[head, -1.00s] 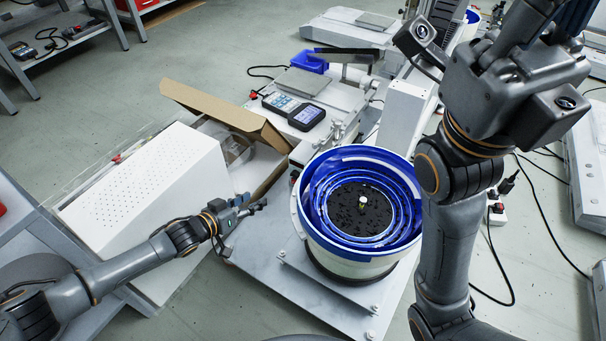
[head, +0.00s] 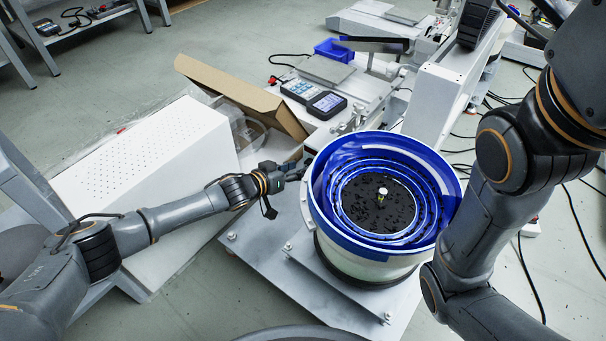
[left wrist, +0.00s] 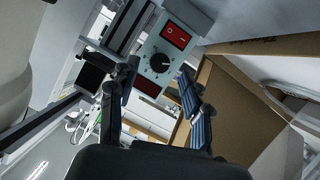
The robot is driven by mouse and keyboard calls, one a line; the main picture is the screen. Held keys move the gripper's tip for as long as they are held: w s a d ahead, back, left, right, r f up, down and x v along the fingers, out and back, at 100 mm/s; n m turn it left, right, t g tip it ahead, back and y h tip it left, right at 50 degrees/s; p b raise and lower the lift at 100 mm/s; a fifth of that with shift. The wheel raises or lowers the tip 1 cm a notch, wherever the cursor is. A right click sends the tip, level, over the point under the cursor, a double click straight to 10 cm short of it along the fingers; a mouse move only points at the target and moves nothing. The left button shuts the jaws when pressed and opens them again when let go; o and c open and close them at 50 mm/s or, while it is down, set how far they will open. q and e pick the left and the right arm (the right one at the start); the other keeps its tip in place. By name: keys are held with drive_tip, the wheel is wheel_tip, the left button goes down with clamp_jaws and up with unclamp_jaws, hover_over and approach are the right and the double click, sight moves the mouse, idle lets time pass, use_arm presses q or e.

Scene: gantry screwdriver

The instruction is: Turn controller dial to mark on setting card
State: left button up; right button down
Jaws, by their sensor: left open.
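In the head view my left gripper (head: 294,170) is beside the left side of the blue bowl feeder (head: 318,205); the dial's face does not show there. I cannot make out a setting card. My right gripper is outside the frame.
A white perforated cover (head: 140,150) and an open cardboard box (head: 240,97) stand left of the bowl. A blue bin (head: 333,49) is farther back. My right arm fills the right side.

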sight(309, 163)
use_arm(q)
drive_tip(key=shift+b+x, duration=0.7)
drive_tip(key=shift+x, duration=0.7)
clamp_jaws()
